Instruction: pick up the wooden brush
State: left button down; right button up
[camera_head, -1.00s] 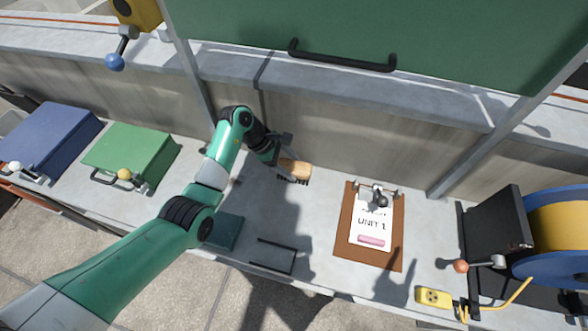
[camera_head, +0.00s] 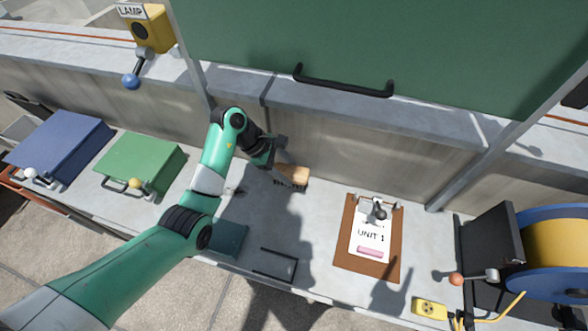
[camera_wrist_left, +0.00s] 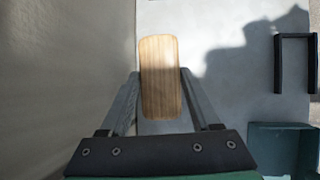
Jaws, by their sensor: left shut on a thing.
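The wooden brush (camera_head: 293,174) is by the back wall on the grey counter, left of the clipboard, with its dark bristles facing down. In the left wrist view its striped wooden back (camera_wrist_left: 160,78) lies between the two fingers. My left gripper (camera_head: 278,163) is shut on the brush, with a finger along each side of it. The brush's near end is between the fingers and its far end sticks out beyond them. I cannot tell whether the bristles touch the counter. My right gripper is in neither view.
A brown clipboard (camera_head: 343,258) with a "UNIT 1" sheet lies to the right. A yellow box (camera_head: 430,308) and a blue-yellow reel (camera_head: 560,250) are at far right. Green (camera_head: 140,160) and blue (camera_head: 60,143) boxes are at left. A teal tray (camera_wrist_left: 285,148) and black handle (camera_wrist_left: 278,65) are near the brush.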

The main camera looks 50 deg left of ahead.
pick_arm(q)
jog(key=s+a+r+p, duration=0.2)
jog(key=s+r+p, duration=0.5)
jog(key=s+p, duration=0.2)
jog(key=shift+s+a, duration=0.15)
jog(key=shift+s, duration=1.1)
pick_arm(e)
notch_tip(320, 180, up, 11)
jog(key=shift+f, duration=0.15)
pick_arm(q)
jog(key=shift+r, duration=0.1)
